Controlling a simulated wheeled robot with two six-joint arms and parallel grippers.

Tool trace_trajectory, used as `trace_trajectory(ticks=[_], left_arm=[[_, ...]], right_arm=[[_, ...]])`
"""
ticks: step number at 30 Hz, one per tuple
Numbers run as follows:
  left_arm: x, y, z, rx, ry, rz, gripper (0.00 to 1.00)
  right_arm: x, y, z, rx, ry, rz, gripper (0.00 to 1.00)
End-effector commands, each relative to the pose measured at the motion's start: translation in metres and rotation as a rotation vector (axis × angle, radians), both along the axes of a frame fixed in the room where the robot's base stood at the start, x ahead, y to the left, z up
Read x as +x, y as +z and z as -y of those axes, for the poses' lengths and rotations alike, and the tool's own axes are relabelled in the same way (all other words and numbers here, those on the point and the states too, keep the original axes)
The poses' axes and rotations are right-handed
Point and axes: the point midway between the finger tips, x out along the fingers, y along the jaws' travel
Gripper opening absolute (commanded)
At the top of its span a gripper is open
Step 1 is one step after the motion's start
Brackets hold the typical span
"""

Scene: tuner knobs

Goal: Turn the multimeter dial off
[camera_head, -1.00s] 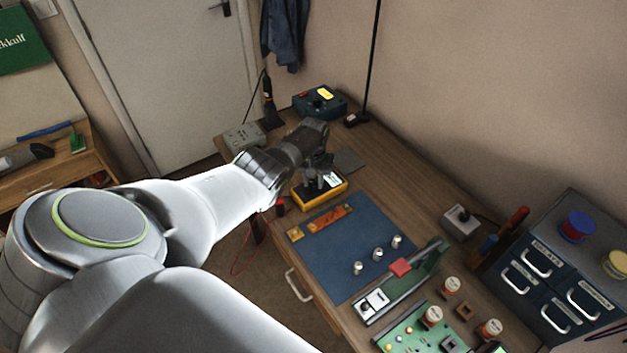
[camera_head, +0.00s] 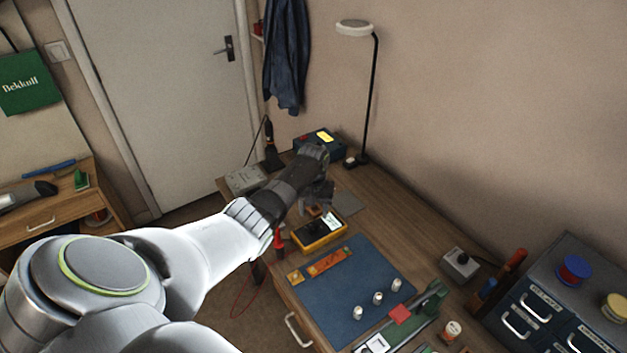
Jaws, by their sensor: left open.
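The multimeter (camera_head: 306,243) is a yellow-edged box with a dark face and a light display, lying on the wooden workbench in the head view. Its dial is too small and too covered to read. My left gripper (camera_head: 318,208) is open, with its fingers above the far part of the multimeter. I cannot tell whether a finger touches it. My right gripper is not in view.
A blue mat (camera_head: 350,290) with several small metal knobs lies in front of the multimeter. A blue box with a yellow display (camera_head: 322,138), a grey box (camera_head: 245,180) and a lamp (camera_head: 370,100) stand behind. Blue drawers (camera_head: 545,300) stand at the right.

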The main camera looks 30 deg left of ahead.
Motion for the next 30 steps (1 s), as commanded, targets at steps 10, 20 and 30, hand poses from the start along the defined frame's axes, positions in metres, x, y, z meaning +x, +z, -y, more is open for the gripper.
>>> trace_trajectory(ticks=[10, 20, 30], left_arm=[[0.001, 0.061, -0.001, 0.002, 0.000, 0.005, 0.50], [0.001, 0.104, 0.000, 0.001, 0.001, 0.003, 0.50], [0.000, 0.108, 0.000, 0.000, 0.001, 0.001, 0.50]], right_arm=[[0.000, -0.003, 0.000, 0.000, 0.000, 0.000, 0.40], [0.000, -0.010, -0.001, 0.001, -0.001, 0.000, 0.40], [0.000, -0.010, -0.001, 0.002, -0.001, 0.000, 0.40]])
